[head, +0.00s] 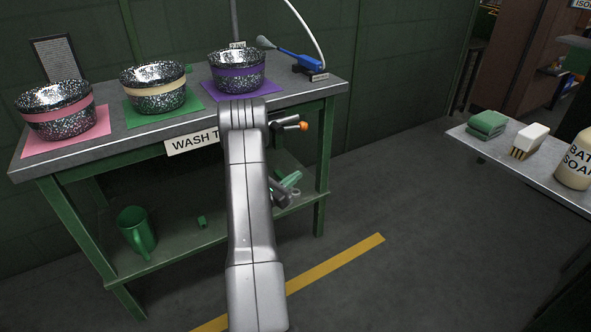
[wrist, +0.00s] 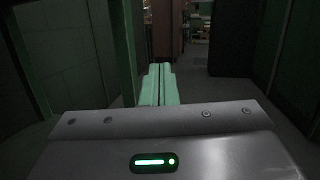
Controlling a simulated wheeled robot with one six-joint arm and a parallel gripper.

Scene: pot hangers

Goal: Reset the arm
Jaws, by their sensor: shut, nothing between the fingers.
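My arm reaches forward across the middle of the head view, in front of the wash table (head: 300,93). My gripper (head: 291,179) shows partly behind the arm, below the table top and near the right legs. In the wrist view its two pale green fingers (wrist: 160,84) lie side by side, shut with nothing between them. They point along open floor toward a doorway. Part of the wrist is hidden behind my arm in the head view.
Speckled pots with a pink band (head: 60,120), a cream band (head: 155,95) and a purple band (head: 237,75) stand on coloured mats. A blue sprayer (head: 305,63) lies at the right end. A green mug (head: 137,232) sits on the lower shelf. A side shelf (head: 500,150) stands right; floor between is clear.

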